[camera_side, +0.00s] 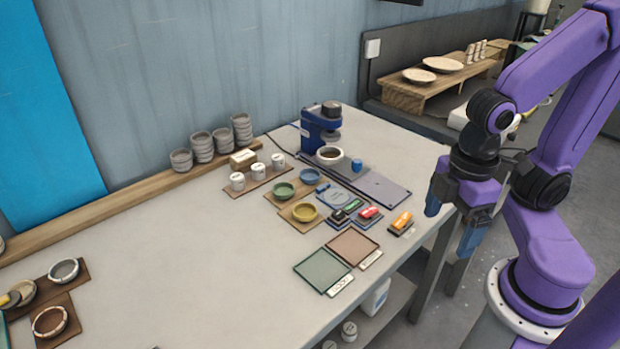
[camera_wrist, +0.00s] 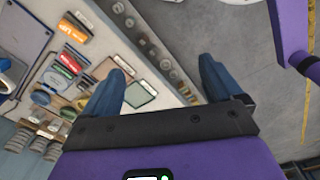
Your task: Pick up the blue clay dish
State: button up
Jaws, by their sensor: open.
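The blue clay dish (camera_side: 310,176) is a small round bowl on the table, beside the green dish (camera_side: 284,190) and behind the yellow dish (camera_side: 305,212). In the wrist view the blue dish (camera_wrist: 41,97) is small at the left side. My gripper (camera_side: 451,225) is open and empty. It is at the right edge of the table, well to the right of the dish and apart from it. In the wrist view my open gripper (camera_wrist: 162,68) has its two blue fingers spread, with nothing between them.
A blue machine (camera_side: 320,128) with a dark cup stands behind the dish. Red, green and orange blocks (camera_side: 368,213) lie between the dish and my gripper. White cups (camera_side: 237,181) stand left, and stacked grey bowls (camera_side: 202,146) line the wall.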

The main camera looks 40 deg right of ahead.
jog(key=w+d+f+n+t+h, duration=0.1)
jog(key=w+d+n+t+h, duration=0.3)
jog(key=w, duration=0.4)
jog(key=w+d+f+n+t+h, duration=0.2)
jog(key=w+d+n+h, duration=0.25)
jog(key=w, duration=0.25)
jog(key=w+a+f+n+t+y, duration=0.1)
jog(key=w+f+n+t, duration=0.1)
jog(key=w+n, duration=0.1)
jog(key=w+a+f+n+t+y, duration=0.1)
jog(key=w+a+n+t+y, duration=0.1)
jog(key=n, duration=0.3)
jog(key=w+a+f+n+t+y, duration=0.2)
jog(key=w+n, duration=0.2)
jog(key=w, duration=0.1)
jog(key=shift+f+t, duration=0.3)
jog(key=shift+t, duration=0.1)
send_near(306, 172)
jog(key=shift+w+d, duration=0.1)
jog(key=shift+w, duration=0.15)
jog(key=shift+f+x, duration=0.2)
jog(key=shift+x, duration=2.45)
jog(key=c, duration=1.1)
jog(key=shift+r, duration=0.1)
jog(key=shift+c, duration=0.2)
